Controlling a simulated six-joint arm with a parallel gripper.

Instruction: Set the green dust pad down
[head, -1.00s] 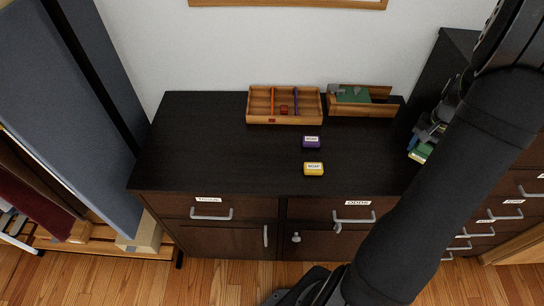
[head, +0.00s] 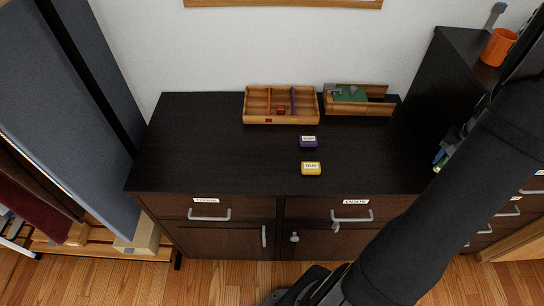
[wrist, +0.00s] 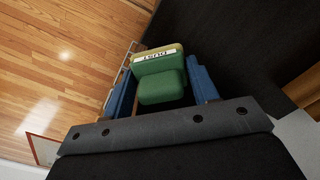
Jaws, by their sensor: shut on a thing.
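The green dust pad (wrist: 162,86) is held between the blue fingers of my gripper (wrist: 163,88) in the wrist view. It has a yellowish far edge and a white label reading DUST, upside down. In the head view only a small part of my gripper and the pad shows at the right, beside my dark arm; the arm hides the remainder. The pad appears to be in the air, beyond the right end of the black dresser top (head: 220,140).
A yellow soap (head: 311,169) and purple soap (head: 308,142) lie on the dresser. A divided wooden tray (head: 281,121) and a wooden box with green inside (head: 358,107) stand at its back. A taller dark cabinet (head: 455,70) at right bears an orange cup (head: 499,47). The dresser's left is clear.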

